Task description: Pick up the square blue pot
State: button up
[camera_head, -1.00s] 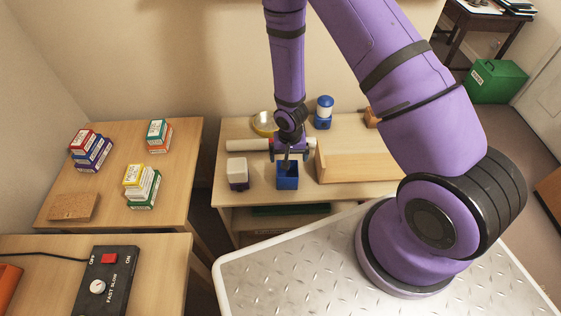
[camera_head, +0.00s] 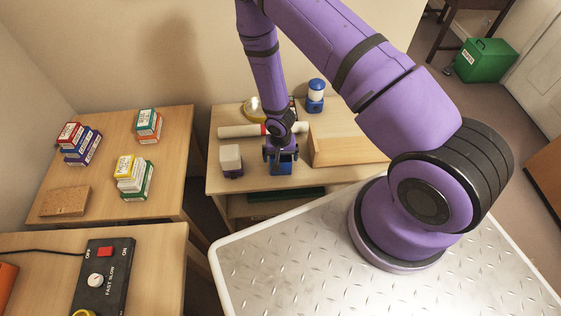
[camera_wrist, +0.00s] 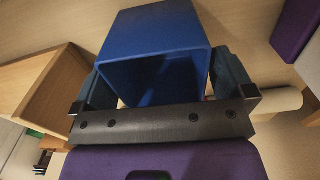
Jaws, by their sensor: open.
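The square blue pot (camera_head: 283,169) stands near the front edge of the middle wooden table (camera_head: 322,179), mostly hidden by my gripper in the head view. My gripper (camera_head: 280,157) points down at it. In the wrist view the pot (camera_wrist: 155,35) shows its open square top and dark inside. My gripper (camera_wrist: 163,88) is open there, with one finger on each side of the pot. The fingers look very close to its walls; I cannot tell whether they touch.
A white and purple block (camera_head: 231,160) stands just left of the pot. A white roll (camera_head: 240,131) lies behind, and a wooden box (camera_head: 345,148) is to the right. A blue and white jar (camera_head: 316,95) stands at the back. Small boxes sit on the left table (camera_head: 105,196).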

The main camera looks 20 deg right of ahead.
jog(key=shift+f, duration=0.9)
jog(key=c, duration=0.8)
jog(key=shift+r, duration=0.15)
